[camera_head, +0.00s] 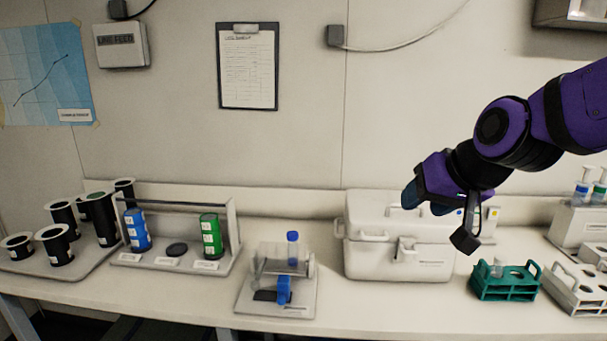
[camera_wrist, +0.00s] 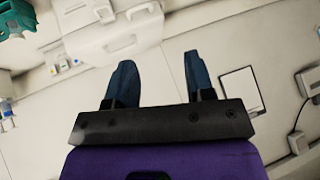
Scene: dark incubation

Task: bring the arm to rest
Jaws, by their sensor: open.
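My purple and black arm reaches in from the right in the head view. My gripper (camera_head: 424,203) is raised in front of the closed white cooler box (camera_head: 372,252), over its right part in the picture. In the wrist view my gripper (camera_wrist: 158,72) shows two blue fingers held well apart with nothing between them. The cooler box (camera_wrist: 115,35) also shows there, beyond the fingers. Part of the cooler lid is hidden behind my gripper in the head view.
A green tube rack (camera_head: 505,282) and a white rack (camera_head: 578,287) stand right of the cooler. A clear stand (camera_head: 277,307) with blue-capped tubes, a stand with blue and green canisters (camera_head: 210,238), and a tray (camera_head: 92,258) of black containers stand left. A clipboard (camera_head: 248,66) hangs on the wall.

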